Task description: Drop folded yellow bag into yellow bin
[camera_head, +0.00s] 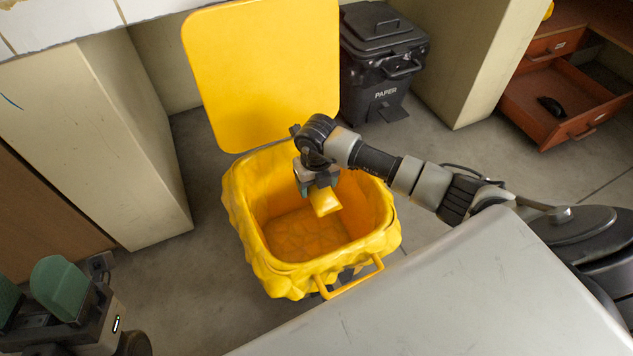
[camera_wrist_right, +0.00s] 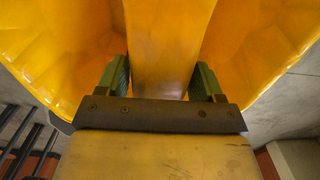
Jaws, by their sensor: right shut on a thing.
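The yellow bin (camera_head: 262,232) stands on the floor with its lid (camera_head: 263,75) raised and a yellow liner draped over its rim. My right gripper (camera_head: 319,183) is over the bin's opening, pointing down. It is shut on the folded yellow bag (camera_head: 325,202), which shows as a small yellow block below the fingers. In the right wrist view the bag (camera_wrist_right: 168,45) sits between the two green finger pads, with the bin's yellow interior (camera_wrist_right: 255,45) around it. My left gripper (camera_head: 38,300) is at the lower left; its green pads stand apart and nothing shows between them.
A black bin marked PAPER (camera_head: 382,60) stands behind at the right. A grey-white surface (camera_head: 450,295) lies in front of the bin, below my right arm. An open red-brown drawer (camera_head: 565,105) is at the far right. Pale cabinet panels (camera_head: 95,130) stand at left.

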